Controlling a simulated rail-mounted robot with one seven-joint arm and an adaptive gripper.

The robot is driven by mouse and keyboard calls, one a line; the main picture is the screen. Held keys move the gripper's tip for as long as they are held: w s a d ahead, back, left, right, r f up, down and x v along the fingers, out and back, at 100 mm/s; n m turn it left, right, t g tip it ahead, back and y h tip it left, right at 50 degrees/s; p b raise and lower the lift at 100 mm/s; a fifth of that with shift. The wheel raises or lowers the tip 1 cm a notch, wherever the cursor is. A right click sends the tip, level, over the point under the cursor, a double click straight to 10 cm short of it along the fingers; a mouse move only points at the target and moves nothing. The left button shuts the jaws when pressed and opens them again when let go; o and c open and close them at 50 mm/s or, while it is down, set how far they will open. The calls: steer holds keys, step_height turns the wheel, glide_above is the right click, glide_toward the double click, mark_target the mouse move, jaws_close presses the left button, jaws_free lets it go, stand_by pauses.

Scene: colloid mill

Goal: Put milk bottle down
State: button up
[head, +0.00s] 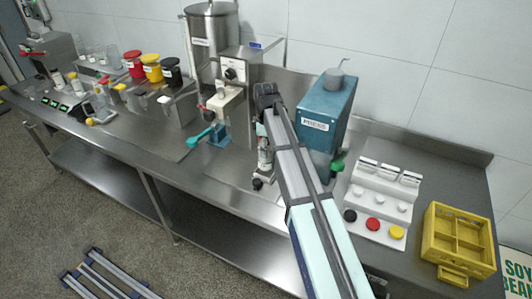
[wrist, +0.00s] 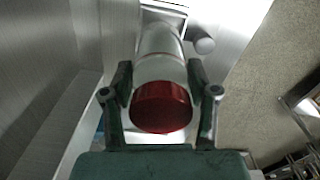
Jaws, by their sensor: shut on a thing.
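The milk bottle (wrist: 161,68) has a pale, whitish body and a red cap (wrist: 162,107). In the wrist view it sits between the two dark green fingers of my gripper (wrist: 160,92), which is shut on its upper part, just beyond the cap. The bottle's far end points at a metal plate with a round grey knob (wrist: 204,46); I cannot tell whether it touches the plate. In the head view my arm reaches over the bench to the left of the blue press and largely hides the gripper and bottle.
The blue press (head: 325,112) stands close on the right of my arm. The mill with its steel hopper (head: 212,40) and teal handle (head: 200,137) is on the left. A white stand with coloured caps (head: 375,205) and a yellow crate (head: 436,245) are farther right.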

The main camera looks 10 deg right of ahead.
steer(key=shift+f+p, duration=0.5)
steer(key=shift+f, duration=1.3)
steer(key=shift+f, duration=0.1)
steer(key=o, duration=1.4)
step_height(320, 180, up, 12)
steer(key=b, duration=0.3)
